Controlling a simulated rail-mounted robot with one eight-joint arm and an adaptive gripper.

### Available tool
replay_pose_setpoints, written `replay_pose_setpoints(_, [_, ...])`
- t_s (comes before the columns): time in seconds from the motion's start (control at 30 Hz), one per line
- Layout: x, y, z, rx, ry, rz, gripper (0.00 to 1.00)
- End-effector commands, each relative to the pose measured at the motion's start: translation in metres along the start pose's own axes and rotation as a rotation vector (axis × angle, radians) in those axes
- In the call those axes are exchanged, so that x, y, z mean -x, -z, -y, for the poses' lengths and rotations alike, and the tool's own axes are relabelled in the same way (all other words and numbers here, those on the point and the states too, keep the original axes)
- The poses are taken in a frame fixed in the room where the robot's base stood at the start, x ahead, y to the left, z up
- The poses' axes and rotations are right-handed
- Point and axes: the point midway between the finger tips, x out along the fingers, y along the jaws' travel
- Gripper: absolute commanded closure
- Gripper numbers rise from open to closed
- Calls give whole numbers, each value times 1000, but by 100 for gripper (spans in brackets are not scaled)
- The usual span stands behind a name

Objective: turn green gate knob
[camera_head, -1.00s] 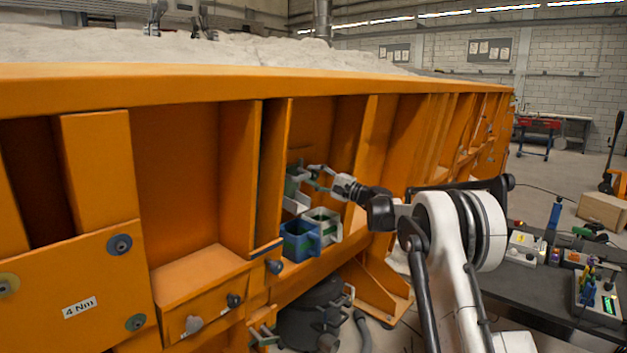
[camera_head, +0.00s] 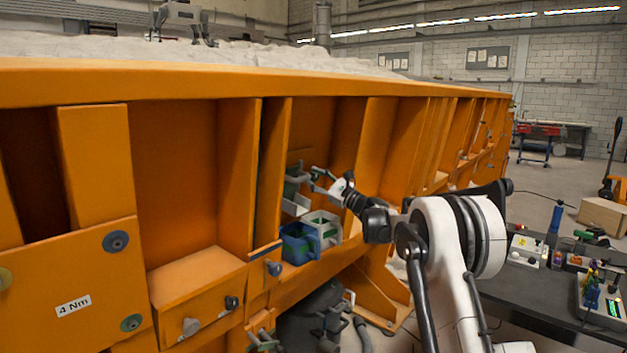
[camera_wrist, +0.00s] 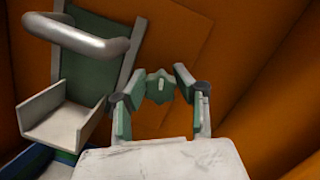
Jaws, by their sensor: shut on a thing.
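The green star-shaped gate knob (camera_wrist: 158,86) sits between the two fingertips of my gripper (camera_wrist: 159,84) in the wrist view. My gripper is shut on it, though the exact contact is hard to make out. Left of it stands a green gate plate with a thick grey bent pipe (camera_wrist: 95,42) and a pale open chute (camera_wrist: 62,112). In the head view my gripper (camera_head: 316,180) reaches into a bay of the orange sandbed wall, beside the green gate unit (camera_head: 293,187). The knob is too small to make out there.
Below the gate are a blue bin (camera_head: 298,244) and a pale bin (camera_head: 322,226) on an orange ledge. Orange ribs (camera_head: 272,165) flank the bay. A dark table with devices (camera_head: 565,290) stands at the right.

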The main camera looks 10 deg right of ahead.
Motion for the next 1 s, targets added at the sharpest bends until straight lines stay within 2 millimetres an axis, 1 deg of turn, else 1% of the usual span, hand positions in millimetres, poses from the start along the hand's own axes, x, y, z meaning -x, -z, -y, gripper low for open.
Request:
replay_pose_setpoints(0.3, [1, 1, 0, -98, 17, -1, 99])
replay_pose_setpoints(0.8, [1, 1, 0, -112, 19, -1, 99])
replay_pose_setpoints(0.83, [1, 1, 0, -112, 19, -1, 69])
replay_pose_setpoints(0.97, [1, 1, 0, -112, 19, -1, 52])
replay_pose_setpoints(1.0, [0, 1, 0, -112, 19, -1, 52])
